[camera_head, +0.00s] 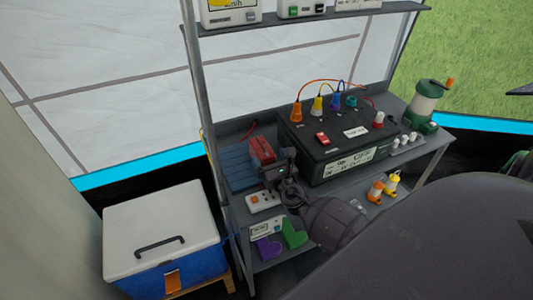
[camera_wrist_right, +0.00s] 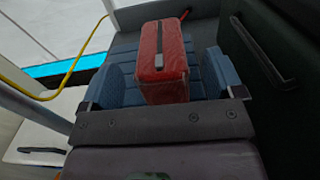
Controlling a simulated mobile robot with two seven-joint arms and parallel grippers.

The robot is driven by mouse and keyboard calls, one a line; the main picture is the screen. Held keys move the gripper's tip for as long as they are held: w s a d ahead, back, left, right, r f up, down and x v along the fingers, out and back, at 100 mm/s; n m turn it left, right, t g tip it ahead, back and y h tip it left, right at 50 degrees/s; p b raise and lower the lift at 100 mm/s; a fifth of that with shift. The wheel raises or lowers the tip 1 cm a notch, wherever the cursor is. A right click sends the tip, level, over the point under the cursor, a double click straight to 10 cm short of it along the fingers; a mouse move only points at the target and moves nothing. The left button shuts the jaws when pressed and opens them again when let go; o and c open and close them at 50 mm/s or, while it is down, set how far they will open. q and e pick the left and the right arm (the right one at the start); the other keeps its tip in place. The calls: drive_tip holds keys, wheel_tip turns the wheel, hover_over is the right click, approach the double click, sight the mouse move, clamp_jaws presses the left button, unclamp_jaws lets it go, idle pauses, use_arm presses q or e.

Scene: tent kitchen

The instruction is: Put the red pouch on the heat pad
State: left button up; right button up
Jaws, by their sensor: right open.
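The red pouch (camera_head: 262,151) is on the blue ridged heat pad (camera_head: 236,168), at the left end of the grey bench. In the right wrist view the pouch (camera_wrist_right: 152,72) has a dark strip down its middle and rests over the blue pad (camera_wrist_right: 205,50). My right gripper (camera_head: 274,168) is open at the near side of the pouch. In the wrist view its two fingers (camera_wrist_right: 164,80) stand apart, one on each side of the pouch. The underside of the pouch is hidden. My left gripper is not in view.
A large black power box (camera_head: 335,145) with coloured plugs stands right of the pad. A white switch box (camera_head: 264,201) and green and purple pieces (camera_head: 294,233) sit nearer the front. A shelf post (camera_head: 203,100) rises at the left. A blue-and-white cooler (camera_head: 160,235) stands beside the bench.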

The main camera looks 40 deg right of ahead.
drive_tip(key=v, duration=0.8)
drive_tip(key=shift+s, duration=0.3)
drive_tip(key=s+d+m+g+h, duration=0.1)
drive_tip(key=s+m+g+h, duration=0.65)
drive_tip(key=m, duration=1.35)
drive_tip(key=s+a+r+m+g+y, duration=0.1)
drive_tip(key=s+a+m+g+y, duration=0.2)
drive_tip(key=s+a+m+y, duration=0.4)
drive_tip(key=s+a+m+g+y, duration=0.3)
drive_tip(key=s+m+g+y, duration=0.15)
drive_tip(key=s, duration=0.55)
drive_tip(key=w+f+t, duration=0.7)
drive_tip(key=f+t, duration=0.1)
drive_tip(key=f, duration=0.1)
drive_tip(key=shift+w+a+t, duration=0.2)
drive_tip(key=shift+w+t, duration=0.05)
drive_tip(key=shift+t, duration=0.15)
